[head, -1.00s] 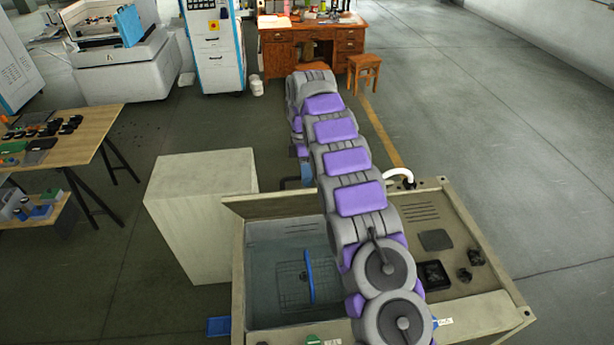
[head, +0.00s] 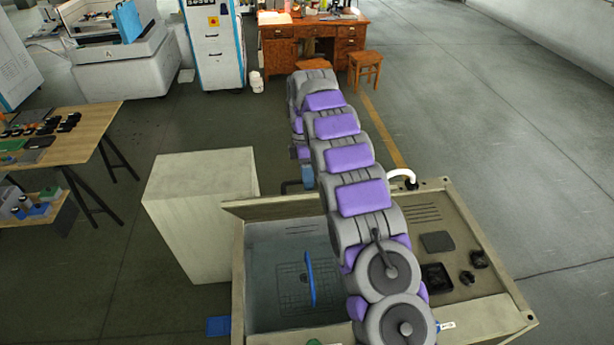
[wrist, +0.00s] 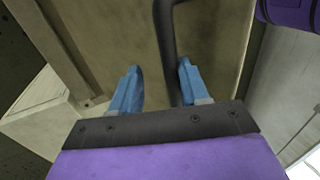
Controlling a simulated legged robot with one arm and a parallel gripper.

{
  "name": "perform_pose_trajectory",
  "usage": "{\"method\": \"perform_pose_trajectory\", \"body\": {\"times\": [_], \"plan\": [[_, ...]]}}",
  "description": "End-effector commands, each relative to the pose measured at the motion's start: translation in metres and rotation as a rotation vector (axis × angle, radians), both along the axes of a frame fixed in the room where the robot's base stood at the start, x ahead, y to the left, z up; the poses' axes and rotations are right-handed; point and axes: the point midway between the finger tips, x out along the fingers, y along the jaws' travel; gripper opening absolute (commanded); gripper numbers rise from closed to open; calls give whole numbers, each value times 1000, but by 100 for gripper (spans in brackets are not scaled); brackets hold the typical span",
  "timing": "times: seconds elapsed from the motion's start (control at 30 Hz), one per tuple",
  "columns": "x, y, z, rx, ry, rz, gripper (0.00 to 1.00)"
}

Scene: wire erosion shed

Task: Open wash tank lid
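The wash tank (head: 238,285) is a beige cabinet below my arm. Its lid (head: 270,208) stands raised at the far side, seen nearly edge-on. In the wrist view, the lid's beige panel (wrist: 110,45) carries a dark bar handle (wrist: 167,50). My gripper (wrist: 160,85) has its two blue fingers apart on either side of this bar, with gaps visible. The bar lies closer to the right finger. In the head view my arm hides part of the tank and lid.
A pale block-like cabinet (head: 200,205) stands left of the tank. A worktable (head: 95,125) with small parts is farther left. A wooden desk (head: 280,45) and stool (head: 366,68) stand at the back. The floor to the right is clear.

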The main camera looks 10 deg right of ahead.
Motion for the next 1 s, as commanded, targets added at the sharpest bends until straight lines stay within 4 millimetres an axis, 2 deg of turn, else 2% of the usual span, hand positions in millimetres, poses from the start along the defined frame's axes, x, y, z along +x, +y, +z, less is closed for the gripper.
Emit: {"method": "perform_pose_trajectory", "body": {"times": [0.4, 0.53, 1.0], "plan": [[0, 0, 40, 0, -1, 1, 42], [-9, -1, 34, -1, 6, 0, 42], [-44, -3, 38, -1, 0, 0, 42]]}}
